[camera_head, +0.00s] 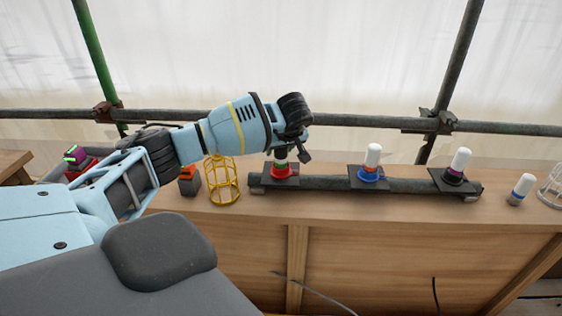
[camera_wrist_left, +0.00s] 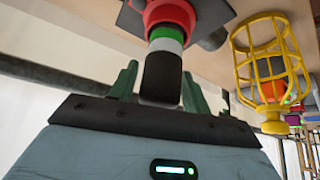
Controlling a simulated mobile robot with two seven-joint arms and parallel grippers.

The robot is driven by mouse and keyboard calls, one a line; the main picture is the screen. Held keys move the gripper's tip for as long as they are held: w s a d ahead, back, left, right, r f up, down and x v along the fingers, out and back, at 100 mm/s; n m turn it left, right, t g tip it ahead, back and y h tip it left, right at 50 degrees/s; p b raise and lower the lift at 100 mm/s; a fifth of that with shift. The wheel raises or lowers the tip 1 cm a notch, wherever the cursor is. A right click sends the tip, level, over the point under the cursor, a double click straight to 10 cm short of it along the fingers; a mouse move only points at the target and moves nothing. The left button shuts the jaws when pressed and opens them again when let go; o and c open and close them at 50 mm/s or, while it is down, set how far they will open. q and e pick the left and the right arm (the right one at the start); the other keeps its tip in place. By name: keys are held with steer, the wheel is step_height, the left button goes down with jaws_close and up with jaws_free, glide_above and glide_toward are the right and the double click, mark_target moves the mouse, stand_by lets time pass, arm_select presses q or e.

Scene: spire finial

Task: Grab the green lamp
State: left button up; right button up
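The green lamp (camera_head: 281,160) stands in a red socket (camera_head: 283,172) at the left end of the dark pipe. In the left wrist view the lamp has a green band, a white band and a dark cylindrical end (camera_wrist_left: 161,77); the red socket (camera_wrist_left: 170,13) is beyond it. My left gripper (camera_head: 300,152) is over this lamp in the head view. In the left wrist view its two greenish fingers (camera_wrist_left: 160,85) stand apart on either side of the dark end. A gap shows on the left side; contact on the right is unclear. My right gripper is not in view.
A yellow wire cage (camera_head: 221,182) stands just left of the lamp. A blue-socket lamp (camera_head: 372,160) and a black-socket lamp (camera_head: 458,165) stand farther right on the pipe (camera_head: 325,183). A loose white lamp (camera_head: 521,188) and a clear cage (camera_head: 553,188) are at the right.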

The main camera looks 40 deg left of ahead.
arm_select(q)
steer(key=c, duration=0.8)
steer(key=shift+r, duration=0.1)
steer(key=shift+r, duration=0.6)
step_height(320, 180, up, 2)
steer(key=shift+r, duration=0.1)
steer(key=s+d+r, duration=0.1)
steer(key=s+d, duration=0.9)
steer(key=d, duration=0.2)
steer(key=shift+s+d+r, duration=0.15)
steer(key=shift+r, duration=0.05)
